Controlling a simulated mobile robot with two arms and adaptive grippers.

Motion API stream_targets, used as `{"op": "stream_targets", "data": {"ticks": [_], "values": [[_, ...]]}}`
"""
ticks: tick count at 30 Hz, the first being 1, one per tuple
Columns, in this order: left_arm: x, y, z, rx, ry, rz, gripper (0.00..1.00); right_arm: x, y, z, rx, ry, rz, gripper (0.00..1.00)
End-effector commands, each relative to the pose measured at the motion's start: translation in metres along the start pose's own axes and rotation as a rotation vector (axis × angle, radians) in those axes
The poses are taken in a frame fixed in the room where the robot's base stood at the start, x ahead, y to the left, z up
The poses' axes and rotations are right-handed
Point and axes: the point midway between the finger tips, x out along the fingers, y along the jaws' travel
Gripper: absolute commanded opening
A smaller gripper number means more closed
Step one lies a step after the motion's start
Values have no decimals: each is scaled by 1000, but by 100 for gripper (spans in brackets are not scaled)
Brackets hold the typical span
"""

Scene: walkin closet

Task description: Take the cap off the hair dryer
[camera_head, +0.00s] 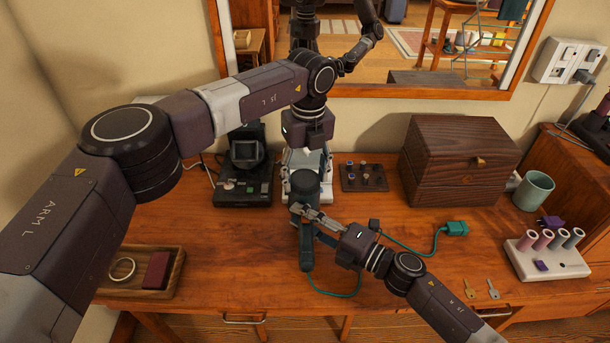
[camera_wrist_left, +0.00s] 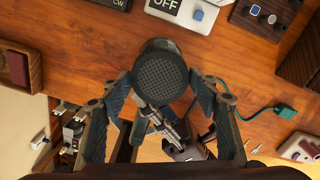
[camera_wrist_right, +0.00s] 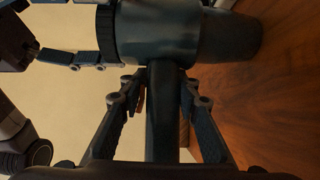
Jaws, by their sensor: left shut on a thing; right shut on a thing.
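The dark teal hair dryer (camera_head: 305,190) is held above the desk, its handle (camera_wrist_right: 165,115) between the fingers of my right gripper (camera_head: 305,213). My right gripper is shut on the handle. The cap (camera_wrist_left: 162,70) is the round, dark grille end, facing the left wrist camera. In the right wrist view the cap (camera_wrist_right: 105,35) is a ribbed dark ring against the dryer's body; I see no clear gap. My left gripper (camera_wrist_left: 160,85) comes from above, shut on the cap, its fingers at either side. Its arm partly hides the cap in the head view.
A black device with a screen (camera_head: 245,165) stands behind left. A small dark rack (camera_head: 364,177) and brown wooden box (camera_head: 460,160) are behind right. A teal plug (camera_head: 457,228), keys (camera_head: 480,289) and white tube holder (camera_head: 548,258) lie right. A wooden tray (camera_head: 140,280) is front left.

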Motion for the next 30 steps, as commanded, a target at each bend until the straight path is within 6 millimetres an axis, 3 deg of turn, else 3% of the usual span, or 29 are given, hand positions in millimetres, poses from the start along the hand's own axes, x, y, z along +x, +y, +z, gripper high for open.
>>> {"op": "stream_targets", "data": {"ticks": [20, 30], "values": [[-2, 0, 2, -4, -5, -3, 27, 1, 2, -2, -2, 6, 4, 0], [-12, 0, 2, -4, -5, -3, 27, 1, 2, -2, -2, 5, 4, 0]]}}
